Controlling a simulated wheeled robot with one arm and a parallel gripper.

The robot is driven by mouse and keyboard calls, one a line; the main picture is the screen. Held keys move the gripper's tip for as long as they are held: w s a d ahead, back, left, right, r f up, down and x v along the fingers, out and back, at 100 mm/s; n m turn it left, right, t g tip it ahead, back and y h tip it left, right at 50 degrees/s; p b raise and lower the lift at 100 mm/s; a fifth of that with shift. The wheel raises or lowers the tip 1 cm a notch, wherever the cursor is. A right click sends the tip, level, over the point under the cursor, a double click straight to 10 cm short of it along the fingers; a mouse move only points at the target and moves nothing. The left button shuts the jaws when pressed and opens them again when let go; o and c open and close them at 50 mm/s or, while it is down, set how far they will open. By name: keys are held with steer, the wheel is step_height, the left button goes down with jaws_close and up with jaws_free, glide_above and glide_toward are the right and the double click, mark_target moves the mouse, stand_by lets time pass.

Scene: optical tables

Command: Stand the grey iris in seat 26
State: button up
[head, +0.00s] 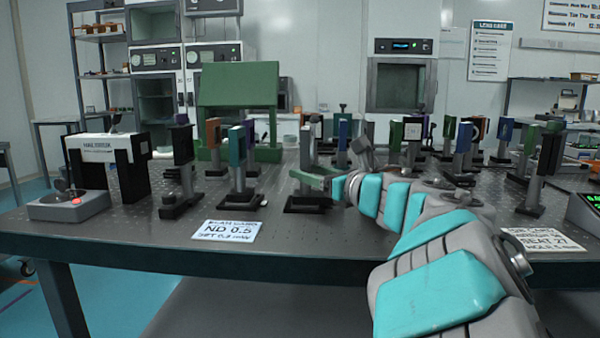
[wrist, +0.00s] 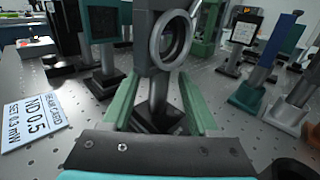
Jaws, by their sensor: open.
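A grey mount with a round ring, which looks like the grey iris (wrist: 174,38), stands upright on a post with a dark square base in the wrist view. In the head view it appears as the slim grey mount (head: 305,148) left of my arm. My gripper (head: 310,180) is low at its post. In the wrist view, the green fingers of my gripper (wrist: 160,90) are open, one each side of the post, with gaps visible. The iris stands on the table. I cannot make out which seat is 26.
The perforated table (head: 120,228) holds several mounts on posts close by, including a teal one (head: 237,150). An ND 0.5 card (head: 229,230) lies near the front edge. Another card (head: 545,240) lies at right. A green stand (head: 240,90) is behind.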

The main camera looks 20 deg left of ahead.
steer(key=v, duration=0.7)
steer(key=shift+s+d+b, duration=0.15)
steer(key=shift+d+b, duration=0.15)
stand_by(0.8)
